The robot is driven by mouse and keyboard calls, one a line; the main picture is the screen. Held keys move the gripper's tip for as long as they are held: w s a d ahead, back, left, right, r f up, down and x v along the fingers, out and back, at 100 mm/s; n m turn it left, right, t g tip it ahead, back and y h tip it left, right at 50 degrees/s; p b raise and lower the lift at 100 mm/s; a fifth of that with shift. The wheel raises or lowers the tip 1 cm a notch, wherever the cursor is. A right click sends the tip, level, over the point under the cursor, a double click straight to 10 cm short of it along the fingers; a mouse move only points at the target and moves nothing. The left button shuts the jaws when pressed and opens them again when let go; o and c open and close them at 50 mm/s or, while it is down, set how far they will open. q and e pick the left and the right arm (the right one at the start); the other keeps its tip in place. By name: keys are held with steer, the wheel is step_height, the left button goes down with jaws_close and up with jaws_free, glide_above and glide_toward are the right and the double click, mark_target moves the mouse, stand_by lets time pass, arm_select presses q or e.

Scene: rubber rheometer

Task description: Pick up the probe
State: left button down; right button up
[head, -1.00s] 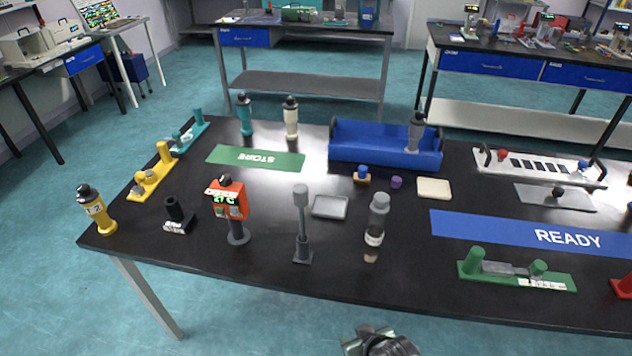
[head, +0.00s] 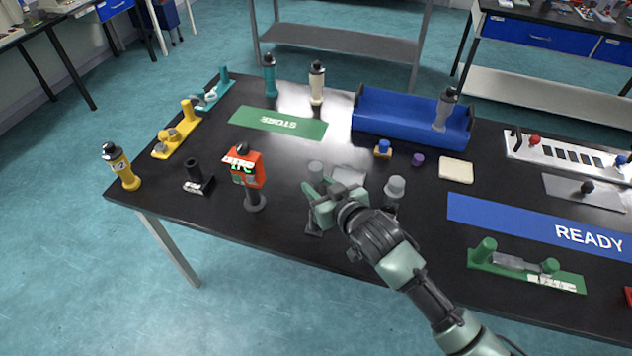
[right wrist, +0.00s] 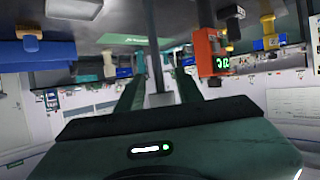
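My left gripper is not in view.
A red device with a display (head: 246,168) stands close left of the post. A grey-topped bottle (head: 395,187) stands to its right, partly behind my arm. A grey tray (head: 350,175) lies behind. A blue open box (head: 365,122) is at the back. The green mat (head: 280,123) is clear.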

steer(key=x, duration=0.5)
steer(key=shift+f+p, duration=0.1)
steer(key=shift+p, duration=0.25)
steer(key=shift+c, duration=0.4)
steer(key=shift+d, duration=0.1)
jaws_close()
